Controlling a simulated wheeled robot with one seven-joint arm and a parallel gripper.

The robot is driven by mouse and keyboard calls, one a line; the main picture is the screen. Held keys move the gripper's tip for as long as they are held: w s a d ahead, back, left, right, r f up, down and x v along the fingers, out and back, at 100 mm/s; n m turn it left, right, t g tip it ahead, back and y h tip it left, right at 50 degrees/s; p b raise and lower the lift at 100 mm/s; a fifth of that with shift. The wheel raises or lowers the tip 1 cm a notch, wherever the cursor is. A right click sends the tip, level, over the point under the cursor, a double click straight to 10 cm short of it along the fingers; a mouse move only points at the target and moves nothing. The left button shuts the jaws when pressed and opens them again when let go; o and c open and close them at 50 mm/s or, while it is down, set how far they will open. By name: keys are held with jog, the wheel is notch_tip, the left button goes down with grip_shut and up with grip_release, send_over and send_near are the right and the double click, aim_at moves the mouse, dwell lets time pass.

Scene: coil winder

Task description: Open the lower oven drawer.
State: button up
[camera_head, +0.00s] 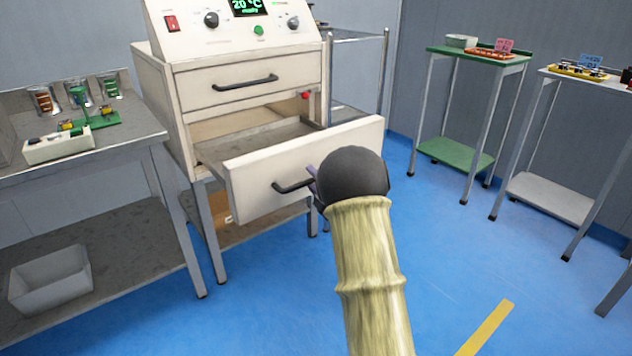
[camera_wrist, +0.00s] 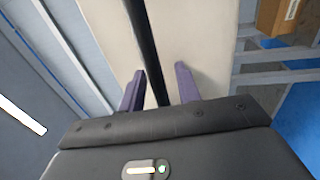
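The cream oven (camera_head: 235,75) stands left of centre in the head view. Its lower drawer (camera_head: 262,170) is pulled well out, with the grey tray inside showing. The drawer's black handle (camera_head: 290,187) is partly hidden by my arm. My gripper (camera_head: 314,180) is at the right part of this handle, mostly hidden behind my wrist. In the wrist view, the two purple fingers of my gripper (camera_wrist: 159,70) stand apart on either side of the handle (camera_wrist: 147,45). A gap shows between the handle and the right finger. The upper drawer (camera_head: 250,83) is shut.
A grey workbench (camera_head: 140,130) with parts stands close on the left, with a white bin (camera_head: 50,280) on its lower shelf. A green-topped table (camera_head: 440,50) and a grey table (camera_head: 560,72) stand at the right. Blue floor between is clear.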

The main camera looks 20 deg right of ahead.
jog(key=shift+s+a, duration=0.15)
jog(key=shift+a, duration=0.05)
jog(key=shift+s+d, duration=0.1)
jog(key=shift+s, duration=0.2)
jog(key=p+v, duration=0.3)
jog(key=v, duration=1.3)
jog(key=shift+s+d, duration=0.25)
jog(key=shift+d, duration=0.15)
jog(key=shift+w+f, duration=0.1)
